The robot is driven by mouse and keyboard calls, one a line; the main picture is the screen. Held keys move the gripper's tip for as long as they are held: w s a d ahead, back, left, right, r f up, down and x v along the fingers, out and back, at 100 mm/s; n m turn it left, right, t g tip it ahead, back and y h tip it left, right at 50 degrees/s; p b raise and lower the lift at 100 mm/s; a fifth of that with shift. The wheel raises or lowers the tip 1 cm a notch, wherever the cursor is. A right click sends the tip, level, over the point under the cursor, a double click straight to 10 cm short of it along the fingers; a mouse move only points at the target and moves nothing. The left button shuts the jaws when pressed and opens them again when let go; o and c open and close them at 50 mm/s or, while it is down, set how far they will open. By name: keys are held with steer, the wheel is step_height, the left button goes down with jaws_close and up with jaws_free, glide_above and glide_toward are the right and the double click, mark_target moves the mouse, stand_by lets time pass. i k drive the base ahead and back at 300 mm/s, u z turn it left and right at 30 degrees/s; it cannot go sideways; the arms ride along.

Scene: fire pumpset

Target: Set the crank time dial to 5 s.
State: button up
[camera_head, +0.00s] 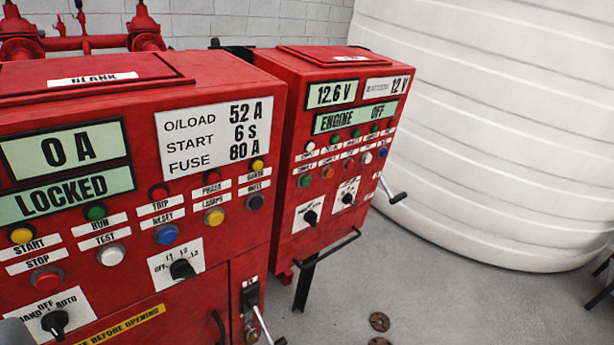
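The engine cabinet (345,150) is red and stands behind and right of the nearer cabinet. Its screens read 12.6 V, 12 V and ENGINE OFF. Two black rotary knobs on white plates sit low on its front, a left knob (310,217) and a right knob (347,198). Their plate markings are too small to read, so I cannot tell which is the crank time dial or where it points. My gripper's fingers do not show. A grey rounded shape (14,332) cuts into the bottom left corner; I cannot tell what it is.
The nearer red cabinet (130,200) fills the left, with buttons, rotary switches and a lever (262,322). A lever (392,192) juts from the engine cabinet's right side. A white ribbed tank (490,130) stands at right. Grey floor (440,290) is mostly open.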

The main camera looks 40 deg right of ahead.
mark_target(347, 198)
steer(key=z, duration=1.2)
steer(key=k, duration=0.25)
steer(key=z, duration=0.3)
steer(key=i, duration=1.15)
steer(key=u, duration=0.3)
